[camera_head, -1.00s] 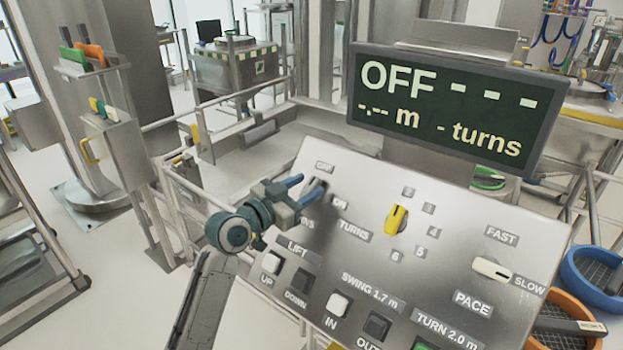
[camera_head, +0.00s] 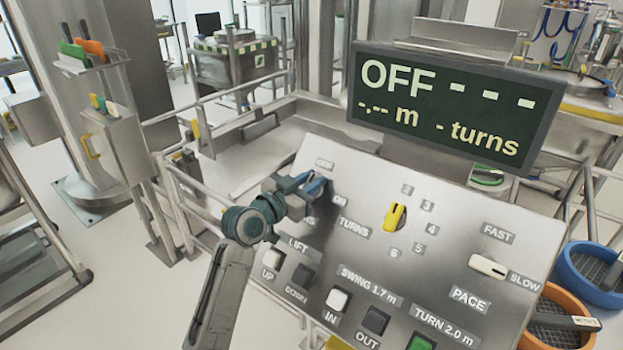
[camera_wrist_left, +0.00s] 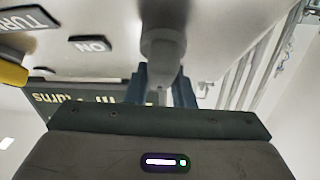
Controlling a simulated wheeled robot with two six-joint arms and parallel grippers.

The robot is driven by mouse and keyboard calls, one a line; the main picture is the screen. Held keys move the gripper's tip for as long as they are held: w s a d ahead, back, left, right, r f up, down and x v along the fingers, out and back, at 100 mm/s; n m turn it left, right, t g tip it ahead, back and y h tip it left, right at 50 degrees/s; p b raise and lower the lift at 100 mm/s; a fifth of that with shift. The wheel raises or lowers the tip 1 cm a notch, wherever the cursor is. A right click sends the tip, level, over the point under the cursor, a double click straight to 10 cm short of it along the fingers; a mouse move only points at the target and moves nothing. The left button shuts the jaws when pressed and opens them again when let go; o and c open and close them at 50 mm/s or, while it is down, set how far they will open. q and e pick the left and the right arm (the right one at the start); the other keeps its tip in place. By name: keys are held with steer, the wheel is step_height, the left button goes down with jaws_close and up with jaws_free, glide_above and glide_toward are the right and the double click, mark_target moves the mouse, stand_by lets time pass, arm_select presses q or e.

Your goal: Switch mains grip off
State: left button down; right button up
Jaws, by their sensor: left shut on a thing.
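The sloped metal control panel (camera_head: 462,205) carries the mains grip, a grey round post seen best in the left wrist view (camera_wrist_left: 163,45). My left gripper (camera_head: 318,185) is at the panel's upper left, between a small label above and the ON label (camera_head: 340,200). Its blue fingers are shut on the mains grip, and they hide most of it in the head view. In the wrist view the fingers (camera_wrist_left: 165,88) stand on either side of the post. The display (camera_head: 455,105) reads OFF, with dashes for metres and turns. My right gripper is not in view.
A yellow turns knob (camera_head: 395,217) sits right of my gripper. A white pace knob (camera_head: 490,267) is farther right. Several push buttons, including the white IN button (camera_head: 337,300), line the panel's lower edge. Metal rails (camera_head: 190,205) stand left of the panel.

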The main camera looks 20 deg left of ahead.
arm_select(q)
steer(key=n+p, duration=0.1)
steer(key=n+y, duration=0.1)
steer(key=shift+a+r+n+t+p, duration=0.1)
steer(key=shift+r+n+t+p, duration=0.05)
steer(key=shift+n+t+p, duration=0.2)
steer(key=shift+y, duration=0.3)
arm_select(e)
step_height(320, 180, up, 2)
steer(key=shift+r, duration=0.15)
arm_select(q)
steer(key=c, duration=1.2)
jaws_free()
steer(key=shift+c, duration=0.2)
steer(key=shift+s+a+f+b, duration=0.2)
steer(key=shift+s+f+b, duration=0.05)
steer(key=shift+s+b, duration=0.15)
steer(key=b+v, duration=0.2)
steer(key=v, duration=0.7)
steer(key=shift+s, duration=0.4)
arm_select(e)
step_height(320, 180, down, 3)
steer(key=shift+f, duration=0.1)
